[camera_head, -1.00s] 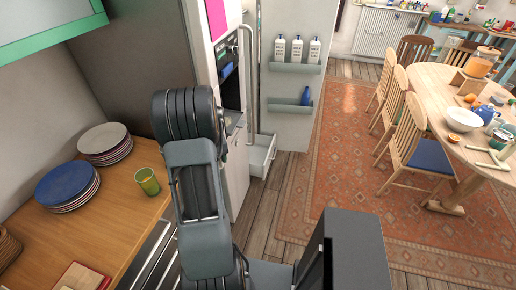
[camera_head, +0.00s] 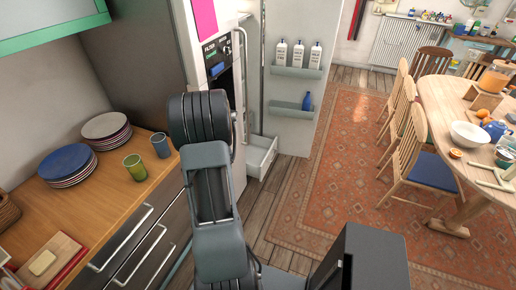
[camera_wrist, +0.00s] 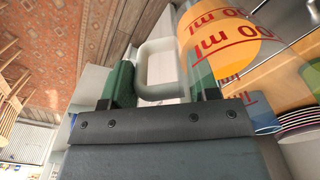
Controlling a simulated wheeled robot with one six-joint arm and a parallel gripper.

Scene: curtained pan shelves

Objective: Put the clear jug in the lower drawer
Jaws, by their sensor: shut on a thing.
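The clear jug (camera_wrist: 218,42), with red ml markings and orange colour showing through it, is at the upper right of the wrist view. My gripper (camera_wrist: 158,80) is shut on its pale handle (camera_wrist: 157,60), with a green finger on either side. The jug seems tilted in this view. In the head view my arm hides the gripper and jug. An open white drawer (camera_head: 262,155) stands out low from the tall cabinet, just right of my arm. Its inside is only partly visible.
An open panel (camera_head: 290,105) with bottles stands behind the drawer. At left, the wooden counter (camera_head: 70,205) holds plate stacks (camera_head: 66,165), a green cup (camera_head: 135,167) and a blue-grey cup (camera_head: 160,145). The dining table (camera_head: 450,100) and chairs are at right; rug and floor lie between.

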